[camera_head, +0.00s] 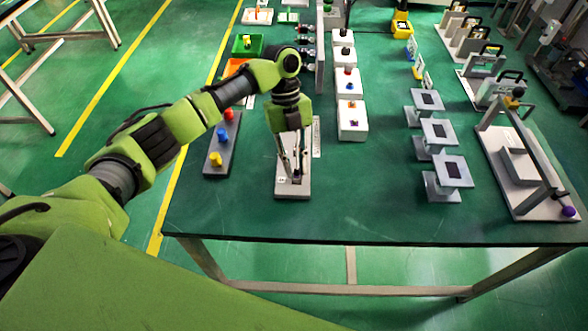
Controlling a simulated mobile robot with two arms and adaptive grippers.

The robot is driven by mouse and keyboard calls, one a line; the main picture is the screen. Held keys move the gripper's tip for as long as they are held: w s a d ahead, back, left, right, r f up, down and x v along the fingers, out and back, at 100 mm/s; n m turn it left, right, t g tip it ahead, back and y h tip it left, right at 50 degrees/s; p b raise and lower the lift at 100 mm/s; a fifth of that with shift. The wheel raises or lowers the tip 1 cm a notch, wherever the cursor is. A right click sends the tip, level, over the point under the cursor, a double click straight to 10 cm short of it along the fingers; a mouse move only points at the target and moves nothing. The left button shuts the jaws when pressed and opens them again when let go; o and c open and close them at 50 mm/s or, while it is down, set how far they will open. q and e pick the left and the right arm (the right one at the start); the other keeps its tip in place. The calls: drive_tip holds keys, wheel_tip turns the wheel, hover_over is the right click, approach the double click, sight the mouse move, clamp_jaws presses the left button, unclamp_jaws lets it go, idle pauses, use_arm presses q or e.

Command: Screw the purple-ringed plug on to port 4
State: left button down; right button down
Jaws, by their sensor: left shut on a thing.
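My left gripper (294,172) points down over a pale grey plate (291,192) near the table's front left. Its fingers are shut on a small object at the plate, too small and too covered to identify. I cannot make out a purple ring there. An upright grey panel (320,55) stands farther back, with several dark metal fittings (305,40) at its left side. Port numbers cannot be read, so I cannot tell which is port 4. My right gripper is not in view.
A dark strip with red, blue and yellow knobs (216,159) lies left of the plate. White boxes (351,128) line the middle. Grey stands (444,181) and a framed device with a purple knob (569,211) are right. The green tabletop (365,200) is clear at front centre.

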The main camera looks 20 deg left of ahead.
use_arm(q)
drive_tip(key=shift+w+d+m+g+y+b, duration=0.15)
drive_tip(key=shift+m+y+b, duration=0.15)
drive_tip(key=shift+m, duration=0.5)
drive_tip(key=shift+s+m+g+y+b, duration=0.15)
drive_tip(key=shift+m+b, duration=0.25)
drive_tip(key=shift+m, duration=0.4)
drive_tip(key=shift+w, duration=0.1)
drive_tip(key=c, duration=1.9)
unclamp_jaws()
drive_tip(key=shift+r, duration=0.1)
drive_tip(key=v, duration=1.1)
drive_tip(key=shift+w+d+r, duration=0.15)
drive_tip(key=shift+w+r, duration=0.05)
drive_tip(key=shift+r, duration=0.2)
